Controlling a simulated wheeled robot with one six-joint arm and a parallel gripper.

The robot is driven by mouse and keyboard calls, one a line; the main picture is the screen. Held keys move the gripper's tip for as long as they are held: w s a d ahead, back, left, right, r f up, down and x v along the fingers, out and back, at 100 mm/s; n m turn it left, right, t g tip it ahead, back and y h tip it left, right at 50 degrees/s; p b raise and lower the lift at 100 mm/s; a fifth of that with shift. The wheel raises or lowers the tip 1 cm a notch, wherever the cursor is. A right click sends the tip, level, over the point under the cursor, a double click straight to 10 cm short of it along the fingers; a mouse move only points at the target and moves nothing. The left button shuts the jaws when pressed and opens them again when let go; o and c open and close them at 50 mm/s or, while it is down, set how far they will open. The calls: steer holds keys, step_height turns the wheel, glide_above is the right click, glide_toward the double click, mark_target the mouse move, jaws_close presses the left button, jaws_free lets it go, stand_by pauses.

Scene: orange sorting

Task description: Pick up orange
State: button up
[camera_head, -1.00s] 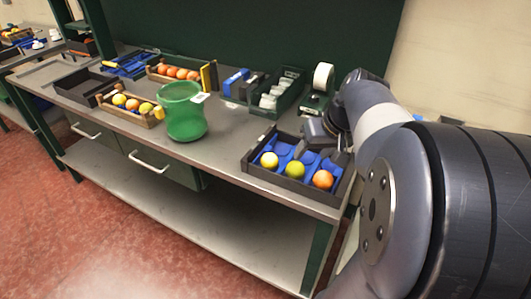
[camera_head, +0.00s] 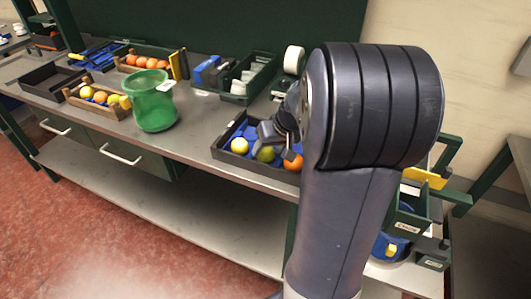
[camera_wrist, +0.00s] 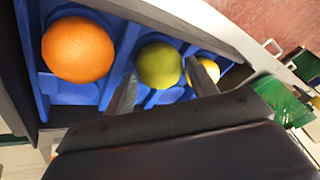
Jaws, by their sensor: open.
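The orange (camera_head: 293,163) lies at the right end of a dark tray (camera_head: 221,149) with blue dividers. In the wrist view the orange (camera_wrist: 78,50) sits whole in its blue compartment at the upper left. A green fruit (camera_head: 265,154) lies in the middle compartment and a yellow fruit (camera_head: 239,146) at the left end. My gripper (camera_wrist: 163,85) is open and empty. In the wrist view its fingertips show on either side of the green fruit (camera_wrist: 159,64), with the orange to the left of them. My gripper (camera_head: 281,144) also shows over the tray, partly behind my arm.
A green bucket (camera_head: 153,103) stands on the bench left of the tray. A green bin (camera_head: 250,75) stands behind the tray. Bare bench top lies between bucket and tray.

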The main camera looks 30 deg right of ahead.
steer(key=shift+w+a+f, duration=0.1)
steer(key=shift+w+f, duration=0.2)
steer(key=shift+f, duration=0.35)
steer(key=shift+c, duration=0.3)
steer(key=c, duration=0.6)
